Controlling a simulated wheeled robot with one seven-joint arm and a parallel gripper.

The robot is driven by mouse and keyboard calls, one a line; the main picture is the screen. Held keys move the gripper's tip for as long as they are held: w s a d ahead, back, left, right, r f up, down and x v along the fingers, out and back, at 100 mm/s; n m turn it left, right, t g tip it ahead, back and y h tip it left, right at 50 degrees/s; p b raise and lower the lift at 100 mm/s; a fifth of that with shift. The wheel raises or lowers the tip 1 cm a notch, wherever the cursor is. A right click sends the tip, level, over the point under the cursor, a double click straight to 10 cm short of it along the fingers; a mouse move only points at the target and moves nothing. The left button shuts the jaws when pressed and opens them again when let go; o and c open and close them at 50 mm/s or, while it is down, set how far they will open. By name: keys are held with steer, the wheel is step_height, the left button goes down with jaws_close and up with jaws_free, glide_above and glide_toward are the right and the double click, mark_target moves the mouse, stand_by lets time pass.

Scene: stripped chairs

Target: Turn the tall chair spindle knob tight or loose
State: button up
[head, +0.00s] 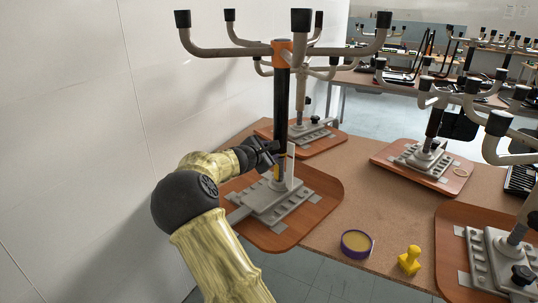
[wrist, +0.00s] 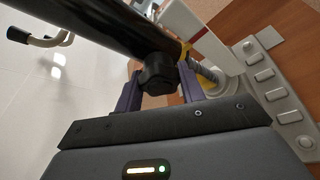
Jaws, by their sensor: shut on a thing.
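The tall chair stands upside down on its orange-brown wooden seat board (head: 318,205), at the left end of the table. Its black spindle (head: 281,100) rises upright from a grey mechanism plate (head: 265,207) to an orange collar and grey legs with black feet. In the wrist view the spindle (wrist: 95,25) crosses the upper left, and a black ribbed knob (wrist: 158,72) sticks out from it. My gripper (wrist: 157,90) is shut on this knob, one finger on each side. In the head view my gripper (head: 272,152) is beside the lower spindle; the knob cannot be made out there.
A purple-rimmed tape roll (head: 357,243) and a yellow stamp-like piece (head: 409,260) lie on the table's front. Other upturned chairs stand behind (head: 302,133) and to the right (head: 424,158). A white wall (head: 70,130) is close on the left.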

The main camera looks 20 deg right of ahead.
steer(key=o, duration=1)
steer(key=shift+a, duration=0.1)
steer(key=shift+v, duration=8.65)
steer(key=shift+r, duration=0.1)
